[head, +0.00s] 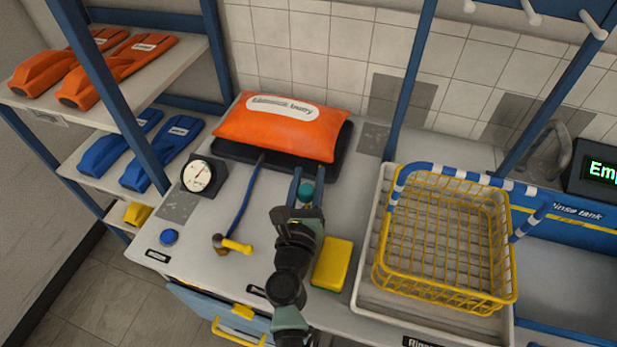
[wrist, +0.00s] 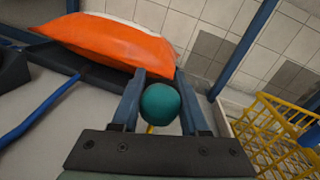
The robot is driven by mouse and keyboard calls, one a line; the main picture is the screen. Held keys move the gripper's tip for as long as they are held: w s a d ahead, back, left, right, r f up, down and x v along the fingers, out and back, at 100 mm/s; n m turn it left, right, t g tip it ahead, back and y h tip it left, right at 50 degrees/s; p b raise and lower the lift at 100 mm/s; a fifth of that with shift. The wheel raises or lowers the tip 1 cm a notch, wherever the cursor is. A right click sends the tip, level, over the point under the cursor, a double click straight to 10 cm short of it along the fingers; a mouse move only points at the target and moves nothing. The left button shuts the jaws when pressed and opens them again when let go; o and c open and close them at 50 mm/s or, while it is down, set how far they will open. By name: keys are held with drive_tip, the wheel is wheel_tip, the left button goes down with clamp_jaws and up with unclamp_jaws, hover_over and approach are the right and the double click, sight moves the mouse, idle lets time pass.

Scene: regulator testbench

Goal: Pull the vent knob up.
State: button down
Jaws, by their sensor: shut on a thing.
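The vent knob appears to be the round teal ball (head: 306,190), which shows large between the fingers in the wrist view (wrist: 160,104). My gripper (head: 308,178) is shut on this ball, with one blue finger on each side of it. The fingers also frame it in the wrist view (wrist: 160,88). What the knob is mounted on is mostly hidden by my gripper and arm. A small bit of yellow shows just below the ball in the wrist view.
An orange bag (head: 281,126) lies on a black tray (head: 332,157) behind the gripper. A yellow sponge (head: 333,263) is close on the right, then a yellow wire basket (head: 441,240). A dial gauge (head: 197,175), blue hose (head: 246,199) and yellow-handled valve (head: 236,246) stand left.

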drive_tip(key=shift+r+p, duration=0.45)
drive_tip(key=shift+r, duration=0.45)
drive_tip(key=shift+w, duration=0.1)
drive_tip(key=shift+c, duration=2)
unclamp_jaws()
drive_tip(key=shift+r, duration=0.1)
drive_tip(key=shift+s+a, duration=0.1)
drive_tip(key=shift+s, duration=0.6)
drive_tip(key=s+a, duration=0.1)
drive_tip(key=s, duration=1)
drive_tip(key=shift+s+a+b, duration=0.3)
drive_tip(key=shift+a, duration=0.1)
